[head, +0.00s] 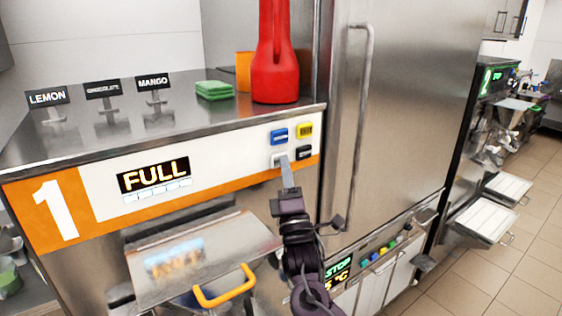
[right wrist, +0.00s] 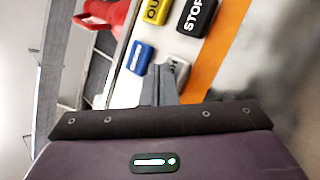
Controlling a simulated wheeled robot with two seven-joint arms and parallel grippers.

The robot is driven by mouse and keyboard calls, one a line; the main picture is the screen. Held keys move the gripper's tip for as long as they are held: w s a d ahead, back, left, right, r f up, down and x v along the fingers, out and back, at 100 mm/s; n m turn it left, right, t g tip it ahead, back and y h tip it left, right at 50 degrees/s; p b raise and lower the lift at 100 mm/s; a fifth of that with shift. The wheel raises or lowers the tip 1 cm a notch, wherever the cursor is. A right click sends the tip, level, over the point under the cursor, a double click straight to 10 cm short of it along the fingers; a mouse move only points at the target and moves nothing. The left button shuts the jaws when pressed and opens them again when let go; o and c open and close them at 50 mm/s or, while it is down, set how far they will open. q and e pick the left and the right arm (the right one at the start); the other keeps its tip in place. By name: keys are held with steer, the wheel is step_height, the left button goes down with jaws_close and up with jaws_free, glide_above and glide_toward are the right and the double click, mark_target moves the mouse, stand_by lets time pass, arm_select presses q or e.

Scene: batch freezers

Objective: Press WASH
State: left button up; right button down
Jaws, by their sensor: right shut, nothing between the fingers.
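The machine numbered 1 has a panel with four buttons: a blue one (head: 279,135), a yellow one (head: 304,130), a black one (head: 304,153) and a pale one (head: 276,160). In the right wrist view the black one reads STOP, and the pale button (right wrist: 178,67) shows only part of its lettering. My right gripper (head: 284,163) is shut and empty, its fingertips over the lower part of the pale button. I cannot tell whether they touch it. The display (head: 154,175) reads FULL. My left gripper is out of view.
A red container (head: 274,60) and a green stack of cloths (head: 214,90) stand on the machine top beside the LEMON (head: 47,97), chocolate and MANGO signs. A lid with an orange handle (head: 225,287) juts out below the panel. A steel door handle (head: 361,120) is to the right.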

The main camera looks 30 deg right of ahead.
steer(key=shift+w, duration=0.2)
steer(key=shift+s, duration=0.15)
stand_by(0.4)
steer(key=shift+s+h, duration=0.3)
steer(key=shift+s, duration=0.5)
steer(key=shift+p, duration=0.3)
steer(key=s, duration=0.3)
steer(key=s+p, duration=0.1)
steer(key=s, duration=0.1)
steer(key=shift+d, duration=0.25)
steer(key=shift+w+f, duration=0.1)
